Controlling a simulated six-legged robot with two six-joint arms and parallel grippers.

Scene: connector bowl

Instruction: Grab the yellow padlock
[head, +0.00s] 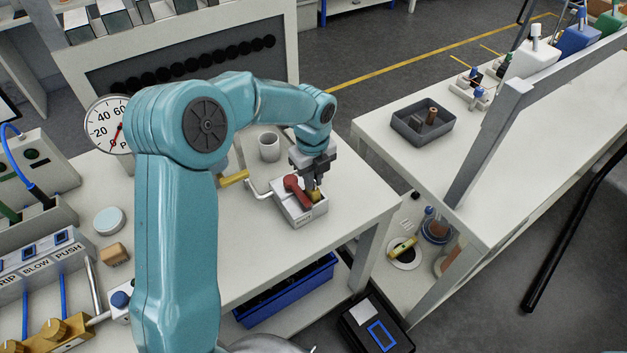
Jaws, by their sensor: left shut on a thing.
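My left gripper (314,184) points down at the right end of a white box (302,212) on the near table. It is shut on the small yellow padlock (317,195), which shows just under the fingers at the box top. The fingers partly hide the padlock, and I cannot tell whether it still touches the box. A red lever (296,190) on the box lies just left of the fingers. My right gripper is not in view.
A grey cup (269,146) and a yellow-handled bent bar (234,179) stand left of the box. A pressure gauge (107,125) is at the left. A dark grey tray (422,122) sits on the right table. A blue bin (285,291) is below the near table.

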